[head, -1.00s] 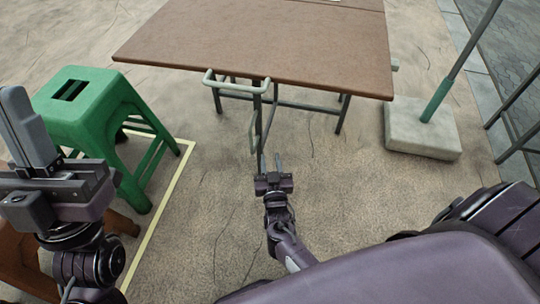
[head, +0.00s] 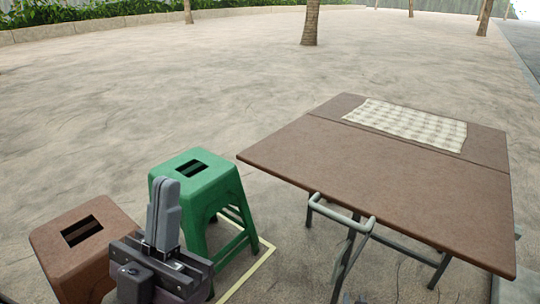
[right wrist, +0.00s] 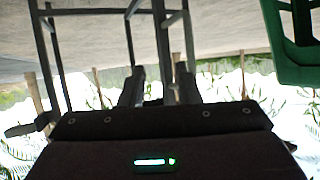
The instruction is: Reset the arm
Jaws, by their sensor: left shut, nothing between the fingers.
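My left gripper (head: 164,205) stands upright at the lower left of the head view, in front of the green stool. Its grey fingers are pressed together with nothing between them. My right gripper shows in the right wrist view (right wrist: 158,85), with its two dark fingers apart and no object held between them. In the head view, at most a small tip of it shows at the bottom edge, below the table's front bar.
A green stool (head: 190,168) and a brown stool (head: 60,245) stand at the left. A brown folding table (head: 390,165) with a checked cloth (head: 410,124) is at the right. Its metal legs (right wrist: 163,40) are near my right gripper. Open paving (head: 200,85) lies behind.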

